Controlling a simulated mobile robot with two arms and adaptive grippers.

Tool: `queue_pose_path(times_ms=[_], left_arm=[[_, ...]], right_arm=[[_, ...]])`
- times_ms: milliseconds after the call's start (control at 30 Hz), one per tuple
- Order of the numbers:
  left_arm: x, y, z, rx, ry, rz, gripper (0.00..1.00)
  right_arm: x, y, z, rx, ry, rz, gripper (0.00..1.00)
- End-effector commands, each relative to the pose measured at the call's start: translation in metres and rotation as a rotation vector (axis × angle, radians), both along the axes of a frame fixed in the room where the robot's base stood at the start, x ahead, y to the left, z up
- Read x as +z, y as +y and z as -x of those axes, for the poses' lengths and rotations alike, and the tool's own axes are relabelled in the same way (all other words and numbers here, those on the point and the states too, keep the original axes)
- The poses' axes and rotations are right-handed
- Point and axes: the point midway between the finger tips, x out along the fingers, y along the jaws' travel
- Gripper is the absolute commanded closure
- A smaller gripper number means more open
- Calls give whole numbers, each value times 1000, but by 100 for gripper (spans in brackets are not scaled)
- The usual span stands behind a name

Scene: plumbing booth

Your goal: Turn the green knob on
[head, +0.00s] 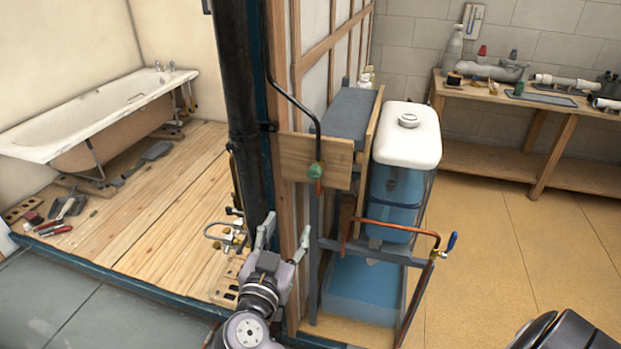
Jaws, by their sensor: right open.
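The green knob (315,171) sits on a wooden board fixed to the stud frame, between a dark bent pipe above and a short copper stub below. My right gripper (287,231) points upward from the bottom of the head view. Its two fingers are spread with nothing between them. It appears below and a little left of the knob, apart from it in the picture; the depth gap is hard to judge. My left gripper is not in view.
A black vertical pipe (240,110) and wooden stud (282,130) stand near the gripper. Right of the knob are a white-topped tank (405,148) and copper pipe (390,225) with a blue-handled valve (452,243). A bathtub (90,112) is left, a workbench (520,97) back right.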

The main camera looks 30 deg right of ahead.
Motion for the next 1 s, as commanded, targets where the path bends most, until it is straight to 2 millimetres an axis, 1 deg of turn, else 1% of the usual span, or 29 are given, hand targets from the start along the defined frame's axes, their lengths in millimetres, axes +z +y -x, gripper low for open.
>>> queue_pose_path(times_ms=[33,100,167,267,733,900,1000], left_arm=[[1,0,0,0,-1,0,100],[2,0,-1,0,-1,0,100],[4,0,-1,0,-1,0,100],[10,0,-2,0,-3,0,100],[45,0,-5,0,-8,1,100],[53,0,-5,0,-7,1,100],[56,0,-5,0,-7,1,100]], right_arm=[[11,-3,4,-19,-32,-8,50],[17,-7,5,-31,-53,-13,50],[19,-11,3,-35,-56,-13,50],[20,-21,-6,-34,-54,-9,50],[21,-97,-74,-33,-50,-9,50],[19,-118,-94,-31,-50,-9,50],[18,-127,-102,-31,-48,-11,50]])
